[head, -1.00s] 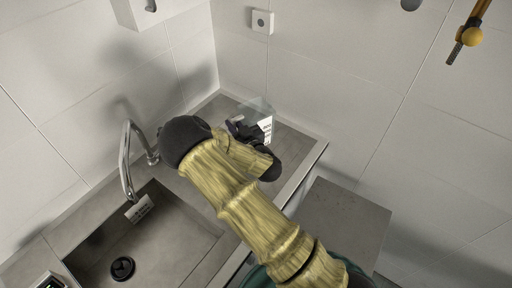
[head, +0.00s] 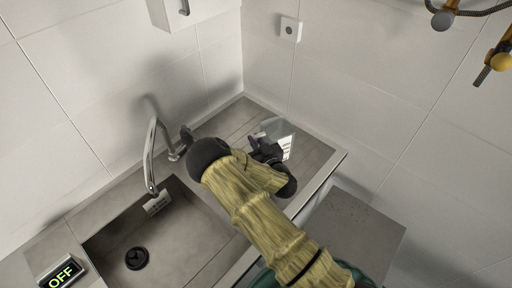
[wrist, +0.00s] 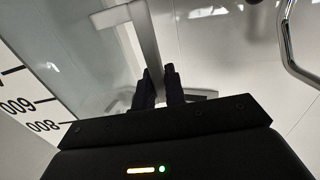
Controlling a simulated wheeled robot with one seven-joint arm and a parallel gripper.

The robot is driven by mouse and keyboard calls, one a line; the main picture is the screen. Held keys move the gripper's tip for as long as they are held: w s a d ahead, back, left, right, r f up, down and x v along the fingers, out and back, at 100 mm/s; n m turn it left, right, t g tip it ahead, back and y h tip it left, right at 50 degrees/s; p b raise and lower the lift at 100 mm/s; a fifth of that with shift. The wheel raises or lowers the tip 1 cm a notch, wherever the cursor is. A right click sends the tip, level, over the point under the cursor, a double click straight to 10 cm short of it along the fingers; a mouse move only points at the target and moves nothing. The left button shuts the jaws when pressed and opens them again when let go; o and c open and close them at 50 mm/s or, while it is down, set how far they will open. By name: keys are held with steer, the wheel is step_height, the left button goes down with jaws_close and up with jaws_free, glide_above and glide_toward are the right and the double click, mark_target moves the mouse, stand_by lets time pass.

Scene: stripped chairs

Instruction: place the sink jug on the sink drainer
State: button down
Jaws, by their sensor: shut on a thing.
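The sink jug (head: 282,132) is clear, with a white label bearing dark markings. In the head view it is over the sink drainer (head: 228,124), the flat grey surface to the right of the basin. My gripper (head: 262,146) is shut on the jug, partly hidden by my arm. In the wrist view the jug (wrist: 85,60) fills the left side, and my gripper's dark fingers (wrist: 160,88) close on its upright pale handle (wrist: 145,35). My arm hides much of the jug's underside, so I cannot tell whether it touches the drainer.
The basin (head: 180,235) with a dark drain lies left of the drainer. A curved metal tap (head: 150,155) stands behind it. Tiled walls close off the back. A grey block (head: 355,225) stands to the right. A lit OFF display (head: 62,274) is at lower left.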

steer(key=shift+a, duration=0.1)
steer(key=shift+f+p, duration=0.65)
steer(key=shift+f, duration=1.4)
steer(key=shift+f, duration=0.1)
steer(key=c, duration=1.5)
jaws_free()
steer(key=shift+o, duration=0.2)
